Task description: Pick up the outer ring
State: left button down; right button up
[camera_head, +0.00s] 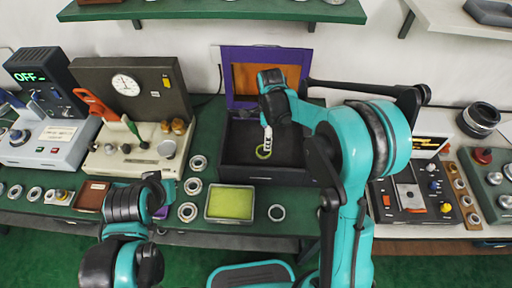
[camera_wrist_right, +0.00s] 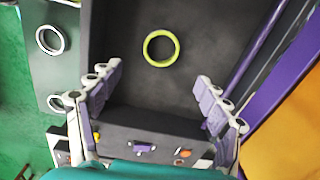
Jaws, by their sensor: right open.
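A yellow-green ring (camera_head: 263,156) lies flat on the dark floor of an open box (camera_head: 232,174) with a purple lid. In the right wrist view the ring (camera_wrist_right: 160,64) is whole and unobstructed, above the middle of the picture. My right gripper (camera_head: 267,143) points down into the box. Its fingers (camera_wrist_right: 158,80) are spread wide and empty, with the ring beyond the gap between them and not touched. My left gripper (camera_head: 162,192) is over the left part of the green table, partly hidden by its own arm; its fingers are not clear.
Several silver rings, such as one near the box (camera_head: 197,170), lie on the green table. A yellow-green pad in a tray (camera_head: 207,212) and another ring (camera_head: 276,219) are in front. The purple lid (camera_head: 236,100) stands up behind. Control panels (camera_head: 130,165) stand left and right.

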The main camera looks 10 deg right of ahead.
aim_at(264, 151)
jog(key=shift+w+a+f+m, duration=0.25)
jog(key=shift+f, duration=0.15)
jog(key=shift+w+a+f+m, duration=0.2)
jog(key=shift+f+m, duration=0.05)
jog(key=shift+f, duration=0.15)
jog(key=f+b, duration=0.1)
jog(key=f, duration=0.2)
jog(key=f+b, duration=0.1)
jog(key=f, duration=0.3)
jog(key=shift+s+f, duration=0.2)
jog(key=shift+f, duration=0.1)
jog(key=shift+r, duration=0.1)
jog(key=c, duration=1.3)
